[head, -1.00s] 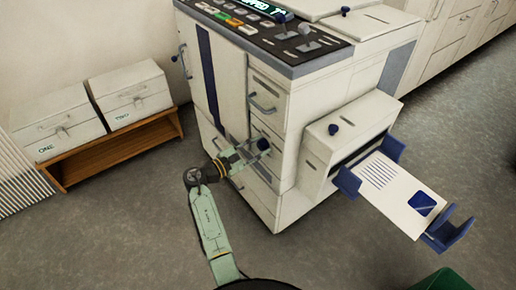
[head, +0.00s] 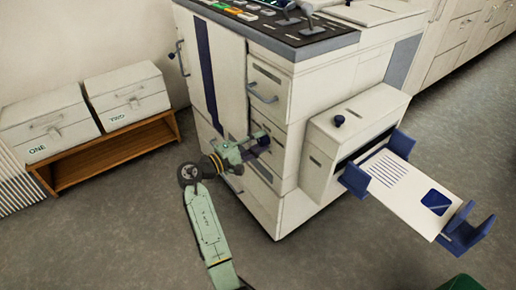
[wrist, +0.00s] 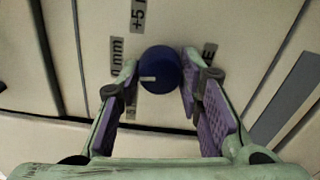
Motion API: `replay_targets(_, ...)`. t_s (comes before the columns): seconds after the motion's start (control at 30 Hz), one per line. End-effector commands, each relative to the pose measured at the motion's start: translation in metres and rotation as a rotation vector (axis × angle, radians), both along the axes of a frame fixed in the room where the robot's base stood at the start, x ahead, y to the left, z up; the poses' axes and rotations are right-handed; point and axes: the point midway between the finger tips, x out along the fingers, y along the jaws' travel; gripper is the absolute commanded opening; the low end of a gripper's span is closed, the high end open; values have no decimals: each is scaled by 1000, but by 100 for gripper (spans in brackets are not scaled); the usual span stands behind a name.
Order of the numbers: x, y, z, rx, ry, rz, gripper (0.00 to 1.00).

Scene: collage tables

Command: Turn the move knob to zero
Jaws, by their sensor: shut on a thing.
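The dark blue round move knob (wrist: 160,70) is on the printer's pale front panel. A short white mark on it points left in the wrist view. A label ending in "0 mm" (wrist: 117,58) is left of the knob, and a "+5" label (wrist: 138,14) is above. A third label by the left finger is mostly hidden. My gripper (wrist: 159,72) is shut on the knob, one finger on each side. In the head view my gripper (head: 255,146) reaches the front of the printer, and the knob (head: 264,141) shows at its fingertips.
The printer (head: 285,190) stands on the grey floor. Its output unit with blue guides and a printed sheet (head: 400,188) juts out at right. A drawer handle (head: 263,93) is above my gripper. Boxes (head: 45,125) sit on a low wooden bench at left.

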Motion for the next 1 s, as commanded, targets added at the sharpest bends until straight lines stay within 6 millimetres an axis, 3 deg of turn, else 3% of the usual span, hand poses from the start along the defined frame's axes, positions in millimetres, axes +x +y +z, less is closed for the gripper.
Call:
replay_targets(0.37,0,0,-2,84,-111,-2,5)
replay_targets(0.87,0,0,-1,92,-122,-1,5)
replay_targets(0.9,0,0,-1,91,-123,-1,35)
replay_targets(1.0,0,0,-1,91,-123,-1,42)
